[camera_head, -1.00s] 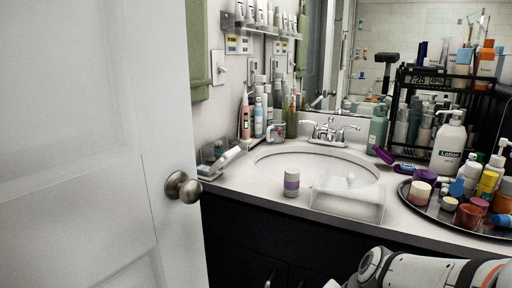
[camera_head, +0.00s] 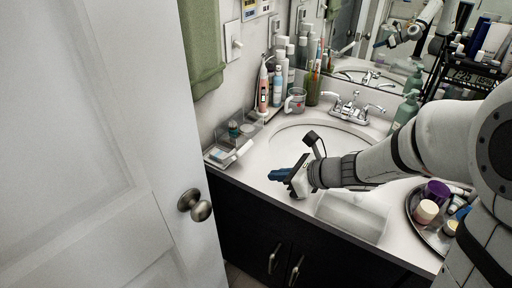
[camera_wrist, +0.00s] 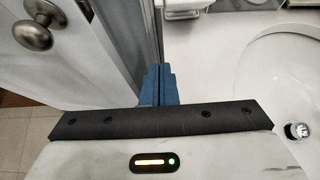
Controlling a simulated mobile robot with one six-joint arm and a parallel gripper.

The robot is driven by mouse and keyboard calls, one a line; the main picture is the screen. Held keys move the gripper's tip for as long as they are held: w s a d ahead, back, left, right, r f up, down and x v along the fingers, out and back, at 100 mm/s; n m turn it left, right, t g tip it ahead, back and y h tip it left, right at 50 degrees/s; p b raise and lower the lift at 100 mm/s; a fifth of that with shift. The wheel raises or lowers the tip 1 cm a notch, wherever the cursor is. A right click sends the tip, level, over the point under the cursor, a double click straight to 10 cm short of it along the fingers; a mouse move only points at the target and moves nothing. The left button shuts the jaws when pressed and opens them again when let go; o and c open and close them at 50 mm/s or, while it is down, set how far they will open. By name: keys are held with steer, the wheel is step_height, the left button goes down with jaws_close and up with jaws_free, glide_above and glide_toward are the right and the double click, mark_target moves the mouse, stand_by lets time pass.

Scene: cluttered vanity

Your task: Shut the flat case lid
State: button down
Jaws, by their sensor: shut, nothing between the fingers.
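A small flat case (camera_head: 222,155) with a pale base lies at the left end of the counter, beside the door. A clear panel, apparently its raised lid (camera_head: 232,129), stands at its back; its exact angle is hard to tell. Part of a white object, probably this case, shows at the top edge of the wrist view (camera_wrist: 185,8). My gripper (camera_head: 278,174) is to the right of the case, over the front of the sink, with its blue fingers pointing left towards it. The fingers (camera_wrist: 158,85) are shut together, empty and apart from the case.
A frosted clear box (camera_head: 352,217) stands at the counter front, under my arm. A cup (camera_head: 295,101) and several bottles stand behind the case. The white door (camera_head: 110,150) with its knob (camera_head: 195,205) is close on the left. A round tray (camera_head: 418,222) is at right.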

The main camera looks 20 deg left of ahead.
mark_target(236, 154)
steer(key=w+a+f, duration=0.1)
steer(key=a, duration=0.4)
steer(key=w+a+f, duration=0.1)
steer(key=w+a, duration=0.1)
steer(key=a, duration=0.3)
steer(key=shift+a+f+p, duration=0.25)
steer(key=shift+a+p, duration=0.05)
steer(key=shift+a, duration=0.1)
steer(key=shift+r+p, duration=0.15)
steer(key=shift+p, duration=0.15)
